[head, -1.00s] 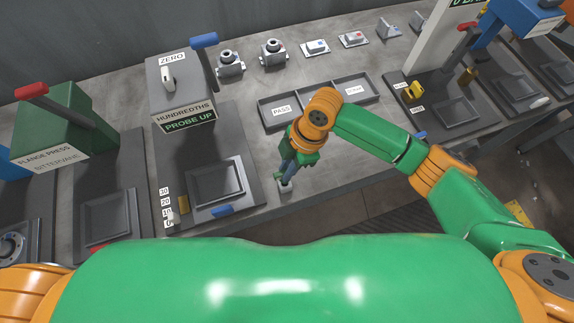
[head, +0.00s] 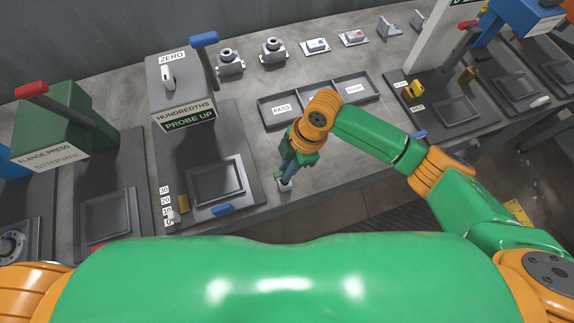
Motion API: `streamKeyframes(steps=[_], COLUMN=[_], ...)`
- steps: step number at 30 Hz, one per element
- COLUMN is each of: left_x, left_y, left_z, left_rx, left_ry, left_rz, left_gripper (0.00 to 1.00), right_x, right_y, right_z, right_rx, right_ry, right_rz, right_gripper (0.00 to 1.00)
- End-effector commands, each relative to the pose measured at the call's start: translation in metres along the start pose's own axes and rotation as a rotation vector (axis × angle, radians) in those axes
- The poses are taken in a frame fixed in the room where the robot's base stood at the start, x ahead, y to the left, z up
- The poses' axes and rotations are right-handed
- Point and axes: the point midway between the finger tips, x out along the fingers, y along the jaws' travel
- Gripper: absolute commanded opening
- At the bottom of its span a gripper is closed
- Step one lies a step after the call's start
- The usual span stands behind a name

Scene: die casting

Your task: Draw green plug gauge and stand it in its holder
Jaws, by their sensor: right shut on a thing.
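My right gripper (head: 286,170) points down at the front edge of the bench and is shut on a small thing. A bit of green at the fingertips, the green plug gauge (head: 279,176), shows beside the fingers and is mostly hidden by them. A small pale block, seemingly its holder (head: 285,187), is right below the fingertips. I cannot tell whether the gauge is in the holder or just above it. My left gripper is out of view.
Left of the gripper stands the grey probe station (head: 187,105) with its square plate (head: 216,182). Behind the gripper lies a divided tray (head: 282,122) marked PASS. Several small fixtures line the back. The green flange press (head: 62,130) is at far left.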

Motion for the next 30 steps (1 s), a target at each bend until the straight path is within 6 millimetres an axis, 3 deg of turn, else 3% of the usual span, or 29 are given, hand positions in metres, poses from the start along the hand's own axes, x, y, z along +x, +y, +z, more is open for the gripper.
streamKeyframes(steps=[30], left_x=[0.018], left_y=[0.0], left_z=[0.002], left_rx=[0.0], left_ry=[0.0], left_rz=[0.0], left_gripper=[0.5], right_x=[0.025], right_y=[0.0], right_z=[0.008], right_rx=[-0.001], right_ry=[0.001], right_rz=[0.0], right_gripper=[0.0])
